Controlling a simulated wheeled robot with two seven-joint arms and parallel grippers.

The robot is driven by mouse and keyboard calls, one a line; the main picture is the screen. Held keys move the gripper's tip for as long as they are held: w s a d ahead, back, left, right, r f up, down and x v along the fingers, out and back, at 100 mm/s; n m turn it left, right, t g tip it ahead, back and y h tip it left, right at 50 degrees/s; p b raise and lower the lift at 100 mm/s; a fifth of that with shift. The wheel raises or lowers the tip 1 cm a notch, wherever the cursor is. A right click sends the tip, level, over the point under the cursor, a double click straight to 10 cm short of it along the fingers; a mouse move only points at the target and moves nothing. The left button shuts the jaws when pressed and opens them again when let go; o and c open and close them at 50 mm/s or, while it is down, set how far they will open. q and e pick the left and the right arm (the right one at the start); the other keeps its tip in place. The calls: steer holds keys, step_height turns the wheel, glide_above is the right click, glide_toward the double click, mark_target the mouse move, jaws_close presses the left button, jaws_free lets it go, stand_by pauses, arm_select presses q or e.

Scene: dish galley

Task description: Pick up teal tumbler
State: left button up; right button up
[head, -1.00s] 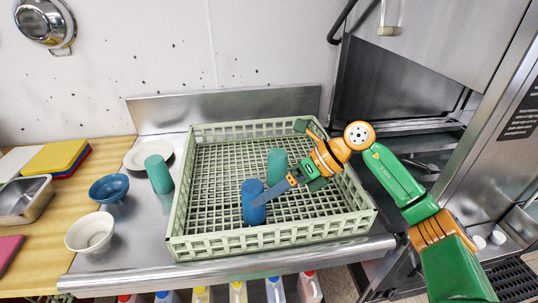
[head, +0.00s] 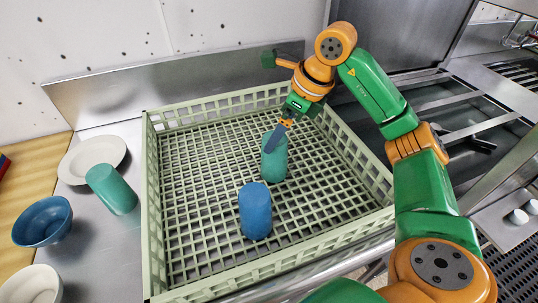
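One teal tumbler (head: 112,190) stands tilted-looking on the steel counter, left of the green dish rack (head: 156,235). Another teal tumbler (head: 274,165) stands inside the rack, behind a blue tumbler (head: 255,212). My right gripper (head: 272,143) reaches down to the rack's teal tumbler. Its dark finger overlaps the upper part of that tumbler in the picture. Only one finger shows clearly, so I cannot tell whether it is open or shut, or whether it touches the tumbler. My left gripper is not in view.
A white plate (head: 92,158) lies behind the counter's teal tumbler. A blue bowl (head: 42,221) and a white bowl (head: 30,286) stand at the left. The rack's walls surround the two tumblers inside. Much of the rack floor is empty.

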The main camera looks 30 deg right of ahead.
mark_target(273, 165)
steer(key=shift+s+f+b, duration=0.35)
steer(key=shift+f+b, duration=0.25)
steer(key=shift+f, duration=0.25)
steer(key=p+x, duration=0.1)
steer(key=x, duration=0.6)
steer(key=c, duration=1.3)
